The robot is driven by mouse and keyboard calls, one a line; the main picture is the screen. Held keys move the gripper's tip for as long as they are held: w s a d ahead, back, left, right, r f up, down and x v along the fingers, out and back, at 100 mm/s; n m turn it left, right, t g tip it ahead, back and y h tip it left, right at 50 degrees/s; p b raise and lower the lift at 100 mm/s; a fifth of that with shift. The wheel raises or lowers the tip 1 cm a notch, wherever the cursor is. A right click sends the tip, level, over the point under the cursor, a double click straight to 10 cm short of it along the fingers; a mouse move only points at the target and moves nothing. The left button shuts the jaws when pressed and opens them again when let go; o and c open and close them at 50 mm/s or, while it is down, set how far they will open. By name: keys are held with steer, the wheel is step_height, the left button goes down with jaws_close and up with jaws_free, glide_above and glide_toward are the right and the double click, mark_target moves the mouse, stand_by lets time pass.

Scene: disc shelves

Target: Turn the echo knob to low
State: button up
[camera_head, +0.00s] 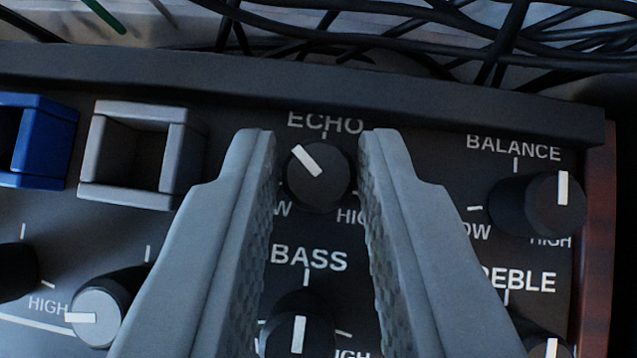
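The echo knob (318,176) is a round black knob with a white pointer line, under the ECHO label at the top middle of the dark panel. Its pointer leans to the upper left. My gripper (316,150) is open, with one grey finger on each side of the echo knob. Small gaps show between the fingers and the knob. The fingers partly cover the LOW and HIGH marks beside it.
The bass knob (298,325) sits below, between the fingers. The balance knob (540,203) is at right. A grey square switch (140,155), a blue one (40,140) and a silver knob (98,308) are at left. Black cables (420,45) lie behind the panel's raised edge.

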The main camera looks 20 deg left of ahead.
steer(key=shift+o, duration=1.4)
steer(key=shift+r, duration=0.1)
steer(key=v, duration=1.7)
steer(key=shift+s, duration=0.1)
steer(key=shift+c, duration=0.3)
